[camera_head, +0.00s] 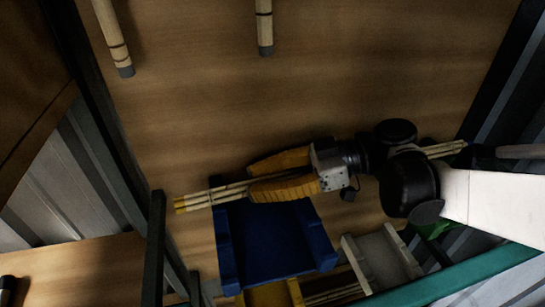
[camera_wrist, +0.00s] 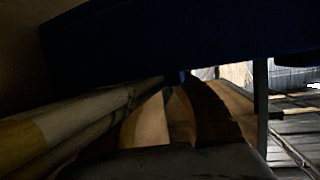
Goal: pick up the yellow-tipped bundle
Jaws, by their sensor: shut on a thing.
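The yellow-tipped bundle (camera_head: 212,197) is several thin pale rods with yellow ends at the left, lying across the picture in the head view. Its other end shows to the right, beyond my wrist. My gripper (camera_head: 250,181) has yellow fingers on both sides of the bundle and is shut on it. In the wrist view the bundle (camera_wrist: 75,115) runs from the left edge, with a yellow band, toward the fingers (camera_wrist: 178,105). The bundle passes above or beside the far edge of the blue holder (camera_head: 268,250); I cannot tell whether they touch.
A beige holder (camera_head: 384,259) stands right of the blue one, with a yellow holder (camera_head: 270,294) in front. Two grey-tipped bundles (camera_head: 111,40) (camera_head: 264,28) lie at the back. A teal bar (camera_head: 455,285) crosses the lower right. The wooden surface between is clear.

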